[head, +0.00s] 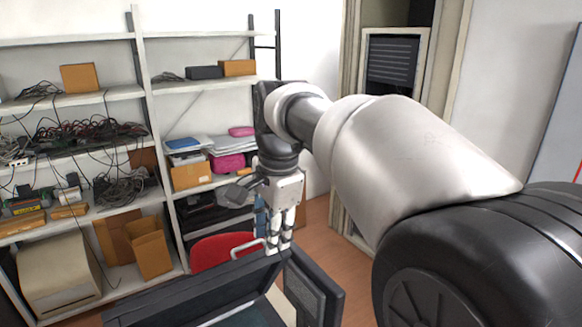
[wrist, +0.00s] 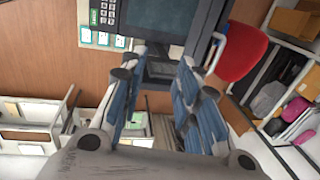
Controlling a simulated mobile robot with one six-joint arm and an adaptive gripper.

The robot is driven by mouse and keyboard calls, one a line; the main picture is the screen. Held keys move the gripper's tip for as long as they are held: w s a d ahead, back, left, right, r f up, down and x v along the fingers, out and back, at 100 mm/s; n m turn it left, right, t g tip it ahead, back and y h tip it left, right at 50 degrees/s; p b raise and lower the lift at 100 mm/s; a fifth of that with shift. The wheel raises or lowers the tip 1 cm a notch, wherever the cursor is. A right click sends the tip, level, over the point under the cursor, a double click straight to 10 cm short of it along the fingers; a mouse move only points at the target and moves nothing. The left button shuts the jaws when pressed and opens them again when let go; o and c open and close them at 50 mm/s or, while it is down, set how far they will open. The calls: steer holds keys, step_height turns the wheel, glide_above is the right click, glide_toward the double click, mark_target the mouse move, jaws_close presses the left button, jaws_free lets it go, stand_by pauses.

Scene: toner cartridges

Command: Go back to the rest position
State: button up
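My gripper (head: 272,249) hangs downward at the end of my arm, above and behind a dark machine (head: 215,290) at the bottom of the head view. In the wrist view my gripper (wrist: 165,62) has its blue-padded fingers spread apart on both sides. I see nothing held between them. No toner cartridge can be made out.
A red chair (head: 222,250) stands behind the machine. Shelves (head: 145,95) with boxes, cables and folders line the left wall. Wooden floor (head: 314,236) shows between shelves and doorway.

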steer(key=w+a+f, duration=0.3)
steer(key=w+a, duration=0.1)
steer(key=w, duration=0.3)
steer(key=shift+a, duration=0.4)
steer(key=shift+w, duration=0.1)
